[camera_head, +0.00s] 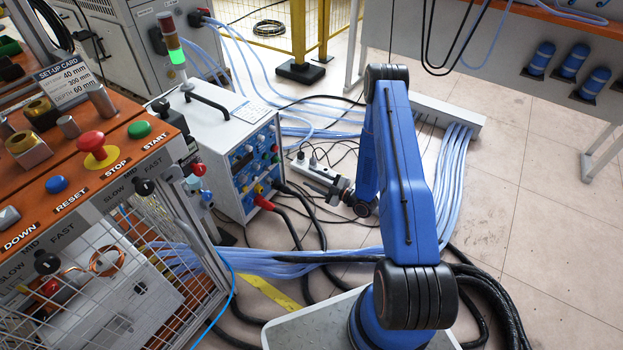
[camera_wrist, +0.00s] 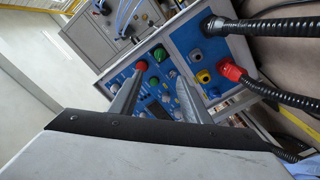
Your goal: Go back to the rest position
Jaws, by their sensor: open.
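My gripper (camera_head: 326,186) is open and empty, in the gap just right of the heater's power unit (camera_head: 222,138), at about the height of its lower front. My blue arm reaches up and folds down towards it. In the wrist view, the two fingers of my gripper (camera_wrist: 160,84) stand apart, with the unit's blue control panel (camera_wrist: 180,58) beyond them. A red knob (camera_wrist: 142,66) and a green knob (camera_wrist: 159,54) show on the panel. I cannot tell whether the fingers touch anything, but nothing is held between them.
An orange-topped control bench (camera_head: 125,150) with buttons stands at the left. A white power strip (camera_head: 313,168) and cables lie on the floor near my gripper. Light-blue hoses (camera_head: 455,190) run right of my arm. Tiled floor (camera_head: 540,220) is clear at the right.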

